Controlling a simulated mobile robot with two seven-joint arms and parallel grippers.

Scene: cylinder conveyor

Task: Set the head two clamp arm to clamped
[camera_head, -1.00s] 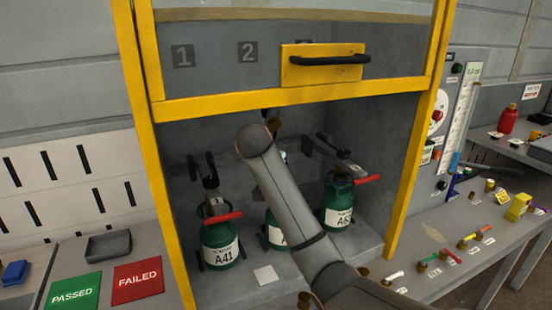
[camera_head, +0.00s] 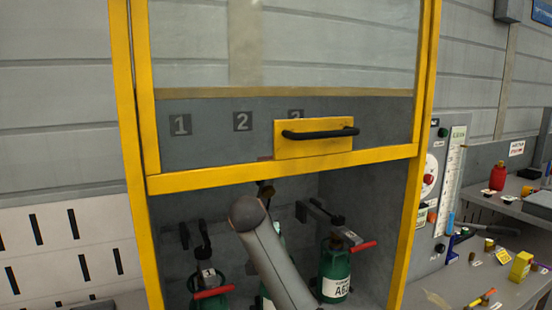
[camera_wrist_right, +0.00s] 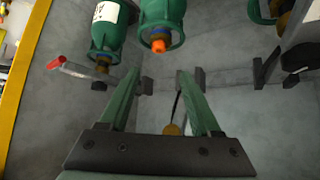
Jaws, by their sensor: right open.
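In the head view my right arm reaches under the raised yellow-framed door and covers most of the middle green cylinder (camera_head: 267,298). A dark part of head two (camera_head: 265,188) shows just above my arm; its clamp arm position cannot be told. My right gripper (camera_wrist_right: 168,82) is open in the right wrist view, with nothing held between its fingers. A thin dark rod with a brass-coloured knob (camera_wrist_right: 172,130) shows between the fingers, apparently behind them. A green cylinder with an orange-tipped outlet (camera_wrist_right: 160,45) is beyond the fingertips. My left gripper is not in view.
Green cylinders with red levers stand at the left (camera_head: 208,298) and right (camera_head: 335,268), under dark clamp heads. The door's black handle (camera_head: 320,133) and yellow lower rail (camera_head: 285,168) are above my arm. A cluttered bench (camera_head: 490,275) lies right of the cabinet.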

